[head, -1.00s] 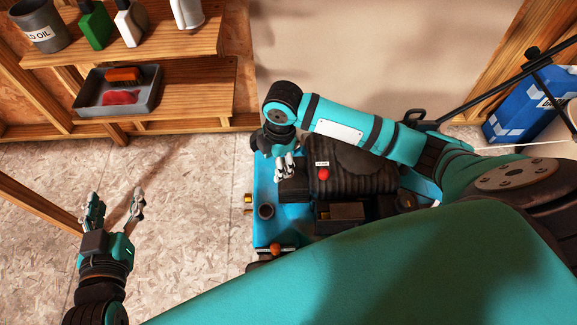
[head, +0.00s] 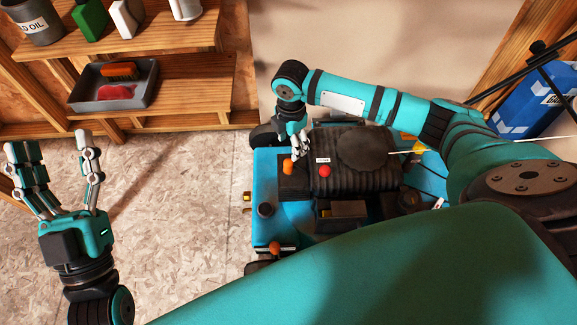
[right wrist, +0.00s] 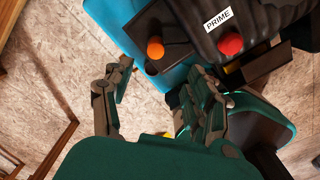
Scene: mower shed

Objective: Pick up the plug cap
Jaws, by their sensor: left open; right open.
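A small rounded orange cap (head: 289,166), which looks like the plug cap, stands on a dark block at the left of the mower's engine (head: 350,165). In the right wrist view the orange cap (right wrist: 155,48) is beyond the fingertips. My right gripper (head: 299,148) is open just behind and right of the cap in the head view; whether it touches is unclear. It also shows in the right wrist view (right wrist: 162,75) with nothing between its fingers. My left gripper (head: 57,145) is open and empty over the floor at the left.
A red primer bulb (head: 325,171) with a PRIME label sits close right of the orange cap. The blue mower deck (head: 262,190) surrounds the engine. A wooden shelf (head: 190,80) with a grey tray (head: 143,98) is at the back left. The floor left of the mower is clear.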

